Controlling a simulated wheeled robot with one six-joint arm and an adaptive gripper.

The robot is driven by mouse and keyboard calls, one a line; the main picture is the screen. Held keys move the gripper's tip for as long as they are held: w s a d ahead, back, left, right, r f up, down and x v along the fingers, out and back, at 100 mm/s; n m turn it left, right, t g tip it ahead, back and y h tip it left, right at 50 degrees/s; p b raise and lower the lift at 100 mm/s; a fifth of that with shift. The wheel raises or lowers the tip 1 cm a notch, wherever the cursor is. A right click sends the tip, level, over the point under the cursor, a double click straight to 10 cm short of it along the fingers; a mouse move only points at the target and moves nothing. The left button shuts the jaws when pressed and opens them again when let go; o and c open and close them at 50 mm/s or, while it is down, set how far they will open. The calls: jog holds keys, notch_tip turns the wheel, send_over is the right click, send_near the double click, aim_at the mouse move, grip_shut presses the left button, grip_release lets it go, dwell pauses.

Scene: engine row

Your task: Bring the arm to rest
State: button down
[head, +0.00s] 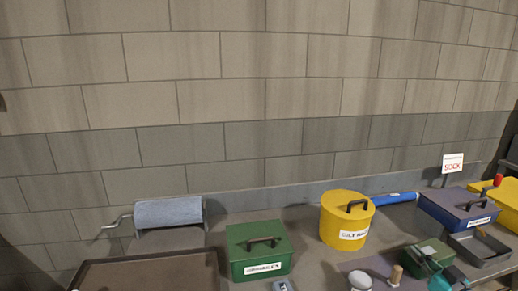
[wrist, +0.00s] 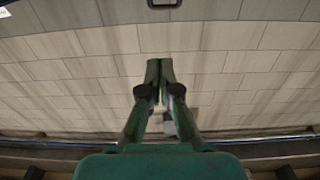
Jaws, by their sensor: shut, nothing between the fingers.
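My gripper (wrist: 159,70) shows in the wrist view, its two green fingers together at the tips with nothing between them. It points at a pale block wall (wrist: 230,72) and stands clear of it, touching nothing that I can see. I cannot make out my arm or gripper with certainty in the head view.
The bench in the head view holds a brown tray (head: 92,270), a grey roll (head: 168,213), a green box (head: 258,250), a yellow lidded bucket (head: 345,222), a blue box (head: 455,210) and a grey tray (head: 480,248). Smaller items crowd the front right. The wall above is bare.

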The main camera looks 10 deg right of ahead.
jog(key=s+a+f+m+g+h, duration=0.2)
jog(key=s+a+f, duration=0.6)
jog(key=a+f, duration=0.3)
jog(key=s+a+f+m+g+h, duration=0.1)
jog(key=s+a+f+m, duration=0.1)
jog(key=s+a+f, duration=0.75)
jog(key=s+a+r+n+y, duration=0.1)
jog(key=s+a, duration=0.3)
jog(key=s, duration=0.4)
jog(key=s+a+r+n, duration=0.1)
jog(key=s+a+r, duration=0.2)
jog(key=s, duration=0.6)
jog(key=s+a+r+n+y, duration=0.1)
jog(key=s+a, duration=0.3)
jog(key=s, duration=0.4)
jog(key=shift+s+a+r+n+g+y, duration=0.3)
jog(key=shift+r+n, duration=0.1)
jog(key=shift+r, duration=0.2)
